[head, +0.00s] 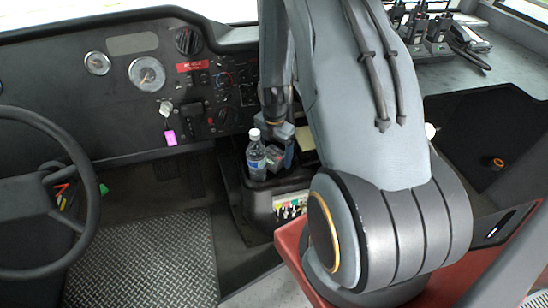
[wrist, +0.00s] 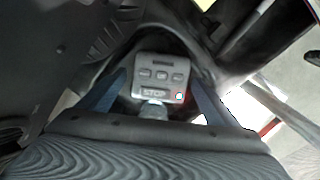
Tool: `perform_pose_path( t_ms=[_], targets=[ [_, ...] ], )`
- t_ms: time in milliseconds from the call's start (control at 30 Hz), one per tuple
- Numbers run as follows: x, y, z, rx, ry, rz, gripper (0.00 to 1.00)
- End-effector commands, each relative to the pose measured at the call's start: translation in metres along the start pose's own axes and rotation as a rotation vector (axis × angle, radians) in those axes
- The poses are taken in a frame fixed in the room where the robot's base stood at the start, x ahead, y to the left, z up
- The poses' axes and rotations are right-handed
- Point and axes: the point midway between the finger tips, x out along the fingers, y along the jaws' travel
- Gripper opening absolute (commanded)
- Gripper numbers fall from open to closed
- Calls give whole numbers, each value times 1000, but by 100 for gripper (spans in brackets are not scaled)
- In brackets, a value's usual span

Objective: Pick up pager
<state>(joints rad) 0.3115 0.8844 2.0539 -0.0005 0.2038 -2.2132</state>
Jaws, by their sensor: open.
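A small grey device with several buttons and a panel that seems to read STOP, which looks like the pager (wrist: 160,67), lies in the middle of the wrist view. My gripper (wrist: 155,92) is open, with one blue finger on each side of the device. I cannot tell whether the fingers touch it. In the head view my gripper (head: 284,152) points down over the dark console, just right of a water bottle. The device is hard to make out there, among the bottle and the fingers.
The clear bottle (head: 256,158) with a white cap stands upright close to the left of my gripper. The dark console (head: 258,200) stands below the dashboard (head: 130,110). A steering wheel (head: 90,190) is at left. Several radios (head: 438,32) stand at the top right.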

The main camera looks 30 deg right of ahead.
Motion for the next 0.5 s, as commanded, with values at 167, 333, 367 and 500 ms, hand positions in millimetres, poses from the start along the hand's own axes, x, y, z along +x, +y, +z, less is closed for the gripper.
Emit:
perform_pose_path(
  t_ms=[167, 333, 367, 500],
  targets=[
    [9, 0, 0, 0, 0, 0, 84],
    [9, 0, 0, 0, -1, 1, 84],
    [9, 0, 0, 0, -1, 1, 83],
    [9, 0, 0, 0, 0, 0, 59]
  ],
)
